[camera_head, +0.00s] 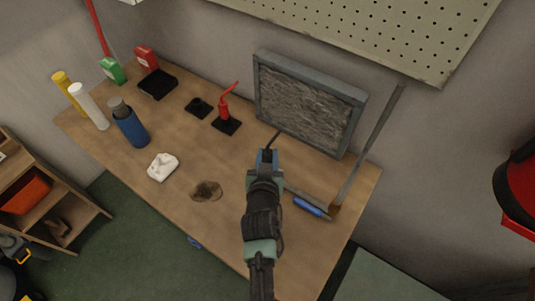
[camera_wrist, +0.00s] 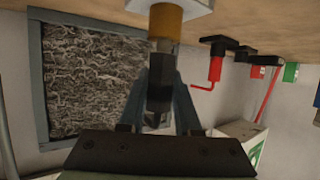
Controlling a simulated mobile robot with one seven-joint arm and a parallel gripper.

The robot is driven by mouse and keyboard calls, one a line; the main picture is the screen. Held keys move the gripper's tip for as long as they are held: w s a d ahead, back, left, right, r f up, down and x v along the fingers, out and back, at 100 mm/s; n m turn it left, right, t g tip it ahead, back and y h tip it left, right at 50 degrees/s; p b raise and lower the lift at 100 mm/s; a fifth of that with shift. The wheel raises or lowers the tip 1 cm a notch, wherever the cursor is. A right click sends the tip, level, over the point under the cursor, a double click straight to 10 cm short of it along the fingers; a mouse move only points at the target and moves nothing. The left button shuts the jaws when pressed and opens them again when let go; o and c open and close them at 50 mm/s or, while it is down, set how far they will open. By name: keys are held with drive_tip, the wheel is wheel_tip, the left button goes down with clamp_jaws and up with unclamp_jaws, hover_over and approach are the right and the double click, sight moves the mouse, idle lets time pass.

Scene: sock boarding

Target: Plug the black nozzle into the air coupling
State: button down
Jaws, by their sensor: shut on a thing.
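The black nozzle (camera_wrist: 158,92) is between the two fingers of my gripper (camera_wrist: 161,95) in the wrist view, which shows the scene upside down. The gripper is shut on it. In the wrist view a grey section of the held piece lines up with the brass-coloured air coupling (camera_wrist: 166,20), which sits on a white block (camera_wrist: 187,9) at the table. The two appear to meet; I cannot tell how deeply. My gripper and arm hide the coupling in the head view.
A framed grey panel (camera_head: 260,92) stands behind my gripper. A long grey bar (camera_head: 378,140) and a blue handle (camera_head: 312,208) are to the right. A white cloth (camera_head: 162,166) lies on the wooden table (camera_head: 180,200).

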drive_tip(key=shift+f+b, duration=0.55)
drive_tip(key=shift+b, duration=0.05)
idle(0.4)
drive_tip(key=c, duration=0.5)
unclamp_jaws()
drive_tip(key=shift+s, duration=0.1)
drive_tip(key=shift+v, duration=6.4)
